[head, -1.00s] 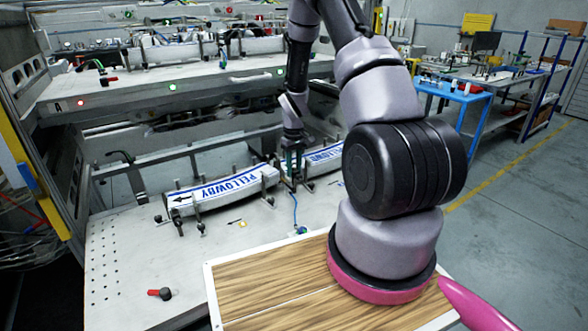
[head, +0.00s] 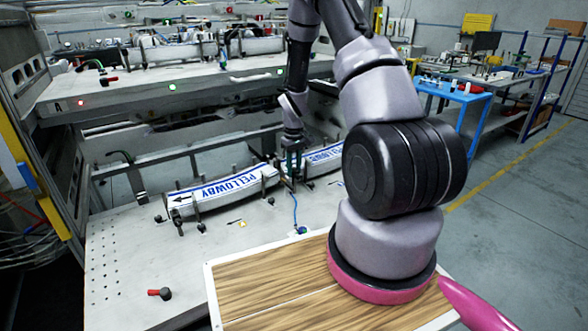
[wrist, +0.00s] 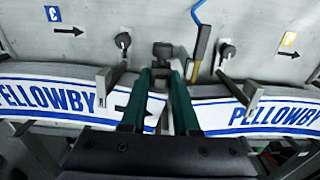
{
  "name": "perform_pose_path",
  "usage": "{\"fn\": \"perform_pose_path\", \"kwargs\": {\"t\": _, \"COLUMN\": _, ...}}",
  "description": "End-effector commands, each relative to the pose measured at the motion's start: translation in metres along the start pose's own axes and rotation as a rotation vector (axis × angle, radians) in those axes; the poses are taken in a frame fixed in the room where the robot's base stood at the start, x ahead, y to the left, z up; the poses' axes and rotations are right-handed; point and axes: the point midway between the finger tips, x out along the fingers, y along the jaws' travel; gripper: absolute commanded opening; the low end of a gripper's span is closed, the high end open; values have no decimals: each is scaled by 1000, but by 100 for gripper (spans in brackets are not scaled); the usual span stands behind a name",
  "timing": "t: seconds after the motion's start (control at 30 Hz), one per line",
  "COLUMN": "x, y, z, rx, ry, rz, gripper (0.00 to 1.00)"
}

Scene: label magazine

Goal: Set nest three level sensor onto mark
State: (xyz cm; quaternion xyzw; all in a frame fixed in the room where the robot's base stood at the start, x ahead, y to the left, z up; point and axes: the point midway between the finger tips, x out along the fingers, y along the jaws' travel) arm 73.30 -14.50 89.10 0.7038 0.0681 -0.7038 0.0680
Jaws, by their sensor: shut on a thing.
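My gripper (head: 292,160) is over the gap between two white strips marked PELLOWBY. In the wrist view its green fingers (wrist: 160,85) are shut on a small dark-headed piece (wrist: 163,52), which looks like the level sensor. Its lower part is hidden between the fingers. I cannot tell whether it touches the nest. A blue mark (wrist: 52,13) with an arrow lies left.
The left strip (head: 225,188) and right strip (head: 322,155) rest in upright holders. Black knobbed pieces stand beside them (wrist: 122,40) (wrist: 226,48). A blue cable (head: 295,212) runs down to the plate near my gripper. A red-handled knob (head: 160,293) lies front left; the plate around it is clear.

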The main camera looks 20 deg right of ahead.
Motion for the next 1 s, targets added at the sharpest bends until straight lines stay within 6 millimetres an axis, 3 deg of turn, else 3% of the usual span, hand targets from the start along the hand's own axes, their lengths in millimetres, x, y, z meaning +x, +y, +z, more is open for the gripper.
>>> {"fn": "perform_pose_path", "kwargs": {"t": 0.9, "x": 8, "y": 0, "z": 0, "rx": 0, "ry": 0, "rz": 0, "gripper": 0}}
{"fn": "perform_pose_path", "kwargs": {"t": 0.93, "x": 8, "y": 0, "z": 0, "rx": 0, "ry": 0, "rz": 0, "gripper": 33}}
{"fn": "perform_pose_path", "kwargs": {"t": 0.97, "x": 8, "y": 0, "z": 0, "rx": 0, "ry": 0, "rz": 0, "gripper": 42}}
{"fn": "perform_pose_path", "kwargs": {"t": 1.0, "x": 8, "y": 0, "z": 0, "rx": 0, "ry": 0, "rz": 0, "gripper": 42}}
